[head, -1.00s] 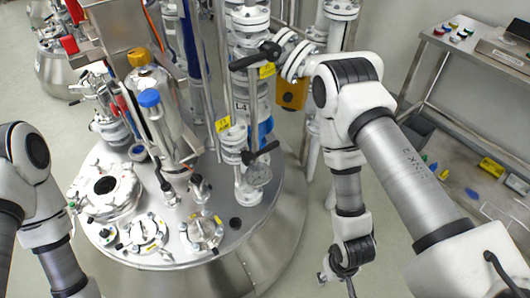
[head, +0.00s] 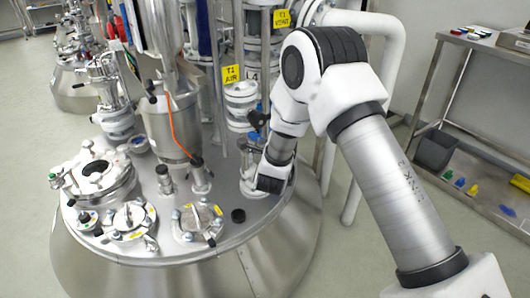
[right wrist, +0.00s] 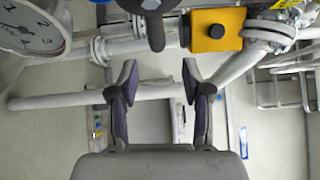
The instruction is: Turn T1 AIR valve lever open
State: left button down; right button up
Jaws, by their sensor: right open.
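The yellow T1 AIR tag (head: 231,75) hangs on the pipework above the reactor lid. The black lever (head: 258,119) sits just below and to its right, partly covered by my right arm. In the right wrist view a black lever handle (right wrist: 153,22) hangs from the top edge, ahead of my right gripper (right wrist: 160,78). That gripper is open and empty, its fingers apart and not touching the handle. In the head view my right arm hides its jaws. My left gripper is out of view.
The reactor lid (head: 232,232) carries several ports and fittings. A T1 vent tag (head: 282,18) is above. In the right wrist view a round gauge (right wrist: 32,32) is at upper left and a yellow box (right wrist: 217,30) at upper right. A steel bench stands right.

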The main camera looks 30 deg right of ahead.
jog(key=shift+m+t+h, duration=0.4)
jog(key=shift+m+h, duration=0.1)
jog(key=shift+m, duration=0.1)
jog(key=b+x, duration=0.2)
jog(key=x, duration=0.1)
jog(key=b+x, duration=0.2)
jog(key=f+b+x, duration=0.1)
jog(key=b+x, duration=0.1)
jog(key=x, duration=0.1)
jog(key=shift+w+f, duration=0.1)
jog(key=shift+w, duration=0.4)
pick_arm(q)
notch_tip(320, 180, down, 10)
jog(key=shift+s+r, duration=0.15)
pick_arm(e)
grip_shut()
